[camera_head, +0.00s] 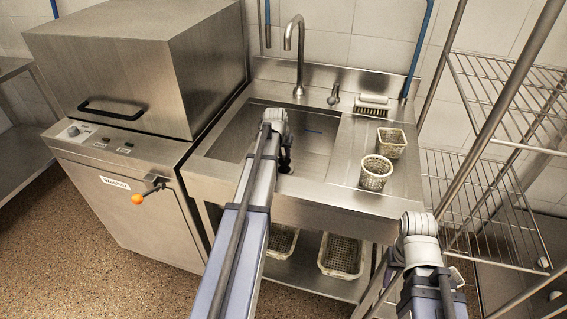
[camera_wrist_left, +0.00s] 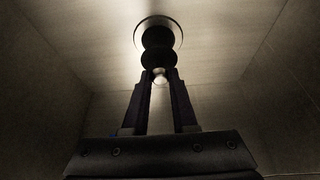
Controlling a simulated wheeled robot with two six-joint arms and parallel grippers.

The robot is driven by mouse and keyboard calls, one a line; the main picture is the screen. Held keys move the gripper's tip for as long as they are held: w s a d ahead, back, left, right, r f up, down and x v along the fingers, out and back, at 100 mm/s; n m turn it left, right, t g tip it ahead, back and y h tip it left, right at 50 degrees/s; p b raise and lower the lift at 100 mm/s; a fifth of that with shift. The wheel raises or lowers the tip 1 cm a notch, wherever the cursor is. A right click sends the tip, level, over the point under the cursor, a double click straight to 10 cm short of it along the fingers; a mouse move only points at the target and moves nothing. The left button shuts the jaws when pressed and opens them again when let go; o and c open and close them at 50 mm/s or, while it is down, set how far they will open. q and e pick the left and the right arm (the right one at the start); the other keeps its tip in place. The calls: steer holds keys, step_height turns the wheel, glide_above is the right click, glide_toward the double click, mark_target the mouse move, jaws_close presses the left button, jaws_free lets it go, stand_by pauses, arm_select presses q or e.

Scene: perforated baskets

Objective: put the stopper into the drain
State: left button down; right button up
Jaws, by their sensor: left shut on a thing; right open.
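In the left wrist view, the drain (camera_wrist_left: 172,26) is a round metal ring in the floor of the sink. The dark round stopper (camera_wrist_left: 158,56) with a small shiny knob is in front of it, overlapping it in the picture. My left gripper (camera_wrist_left: 160,78) is shut on the stopper at its knob end. Whether the stopper touches the drain cannot be told. In the head view, my left gripper (camera_head: 285,163) is down inside the sink (camera_head: 317,137), and my arm hides the stopper and drain. My right gripper (camera_head: 388,268) is open and empty, low in front of the counter.
Two perforated baskets, one round (camera_head: 375,174) and one square (camera_head: 391,143), stand on the counter right of the sink. A brush (camera_head: 372,104) lies behind them. The faucet (camera_head: 298,55) rises behind the sink. A dishwasher (camera_head: 140,70) stands left, a wire rack (camera_head: 500,110) right.

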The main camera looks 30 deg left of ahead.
mark_target(284, 160)
arm_select(q)
step_height(284, 160, down, 4)
steer(key=b, duration=0.3)
steer(key=shift+r, duration=0.25)
steer(key=c, duration=0.7)
jaws_free()
steer(key=p+v, duration=1.1)
steer(key=v, duration=0.1)
steer(key=shift+s, duration=0.1)
